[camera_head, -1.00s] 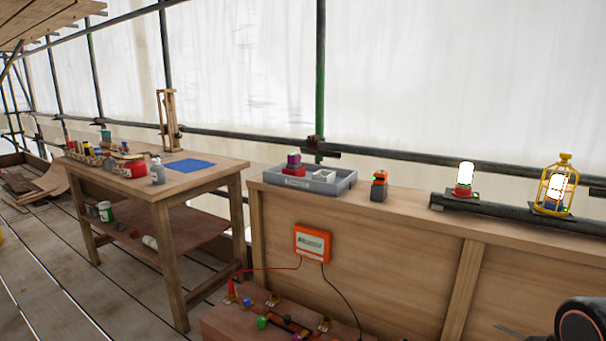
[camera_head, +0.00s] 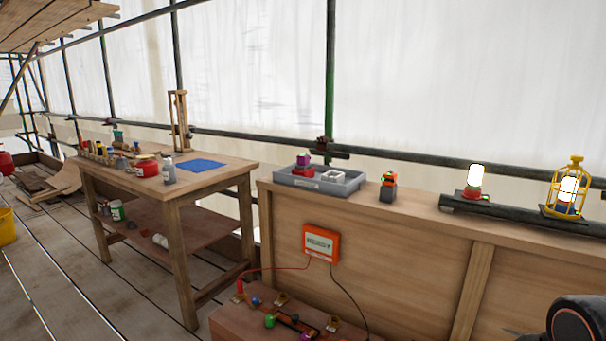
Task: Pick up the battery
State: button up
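I cannot tell for sure which thing is the battery. A small dark grey block with an orange and green top (camera_head: 388,187) stands upright on the ledge, right of the grey tray. The grey tray (camera_head: 345,188) holds a red block with a purple top (camera_head: 303,166) and a white square piece (camera_head: 334,175). A dark rounded part of my arm shows at the bottom right corner. My gripper's fingertips are not in view.
A wooden workbench (camera_head: 232,175) with jars and a blue sheet (camera_head: 200,165) stands left. An orange box (camera_head: 322,243) hangs on the wooden panel, wired to a low bench below. Two lamps, one caged in yellow (camera_head: 553,190), stand right. Floor boards (camera_head: 60,270) at left look clear.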

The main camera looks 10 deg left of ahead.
aim_at(304, 164)
jog(key=i+j+z, duration=0.1)
jog(key=j, duration=0.25)
jog(key=i+j, duration=0.2)
jog(key=j, duration=0.15)
jog(key=i+j+z, duration=0.15)
jog(key=j, duration=0.2)
jog(key=i+j, duration=0.1)
jog(key=j, duration=0.25)
jog(key=i+j+z, duration=0.15)
jog(key=j, duration=0.2)
